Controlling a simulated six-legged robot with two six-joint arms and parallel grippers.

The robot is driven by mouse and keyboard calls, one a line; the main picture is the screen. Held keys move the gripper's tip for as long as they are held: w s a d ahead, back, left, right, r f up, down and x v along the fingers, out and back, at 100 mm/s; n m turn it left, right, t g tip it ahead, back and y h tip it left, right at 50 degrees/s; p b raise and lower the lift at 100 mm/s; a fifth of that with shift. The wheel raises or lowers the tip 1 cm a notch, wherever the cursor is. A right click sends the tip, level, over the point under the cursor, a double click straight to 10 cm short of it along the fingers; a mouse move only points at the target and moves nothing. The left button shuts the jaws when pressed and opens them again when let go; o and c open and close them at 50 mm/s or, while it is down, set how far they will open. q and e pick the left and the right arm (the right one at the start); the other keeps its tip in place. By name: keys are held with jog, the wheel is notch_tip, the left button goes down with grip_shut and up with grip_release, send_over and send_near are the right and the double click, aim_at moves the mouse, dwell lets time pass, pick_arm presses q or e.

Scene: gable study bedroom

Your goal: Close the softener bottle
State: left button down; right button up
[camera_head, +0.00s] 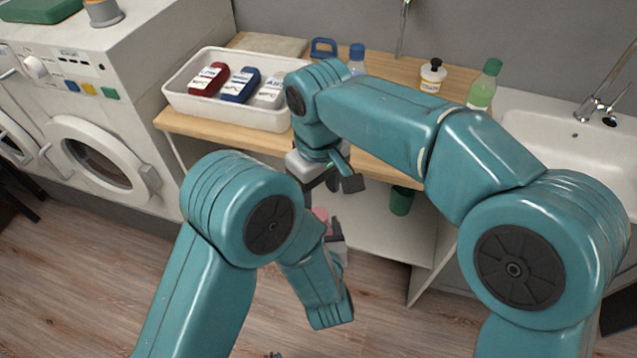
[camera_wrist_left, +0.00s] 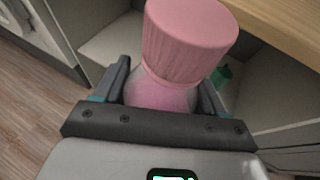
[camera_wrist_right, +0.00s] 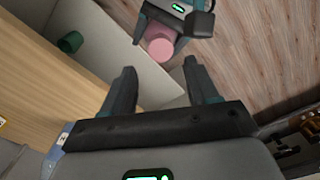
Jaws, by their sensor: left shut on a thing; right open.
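My left gripper (camera_wrist_left: 163,84) is shut on the softener bottle (camera_wrist_left: 160,94), a translucent pink one, in front of the counter. A wide pink cap (camera_wrist_left: 190,36) sits over the bottle's top; whether it is fully seated I cannot tell. In the head view only a bit of pink (camera_head: 320,214) shows, mostly hidden by my arms. My right gripper (camera_head: 338,180) is open and empty, above and apart from the cap.
A wooden counter (camera_head: 180,122) holds a white tray (camera_head: 230,114) of several bottles, a blue-capped bottle (camera_head: 357,58), a soap pump (camera_head: 432,76) and a green bottle (camera_head: 484,86). A sink (camera_head: 545,125) is at right, a washing machine (camera_head: 100,150) at left. A green cup (camera_head: 401,200) stands below.

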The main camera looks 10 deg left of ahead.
aim_at(319, 214)
jog(key=n, duration=0.5)
jog(key=shift+r, duration=0.15)
jog(key=n, duration=0.5)
jog(key=shift+r+n, duration=0.15)
jog(key=shift+n, duration=0.25)
jog(key=n, duration=0.4)
jog(key=shift+r+n, duration=0.15)
jog(key=shift+n, duration=0.15)
jog(key=n, duration=0.4)
jog(key=shift+r, duration=0.1)
jog(key=shift+f, duration=4.05)
